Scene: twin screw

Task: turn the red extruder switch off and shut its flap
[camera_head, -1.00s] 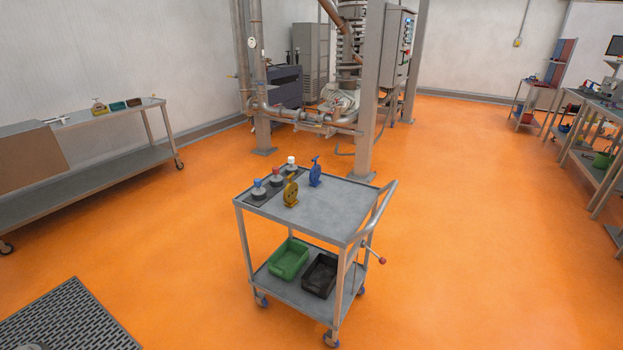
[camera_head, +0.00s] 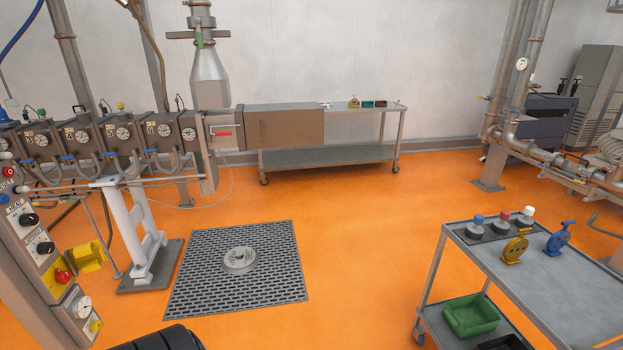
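The red extruder switch (camera_head: 63,276) is a red knob low on the slanted control panel (camera_head: 28,258) at the left edge of the head view. Its yellow flap (camera_head: 90,256) stands out from the panel just above and to the right of the knob, so it appears open. The knob's exact setting is too small to tell. Neither of my grippers can be made out. A dark rounded shape at the bottom edge, left of centre, looks like part of my own body.
The extruder (camera_head: 110,135) with several gauges runs behind the panel. A grated floor drain (camera_head: 200,285) lies in the middle. A cart (camera_head: 560,295) with valves stands at the right. A bench (camera_head: 330,155) stands by the back wall. Orange floor between them is clear.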

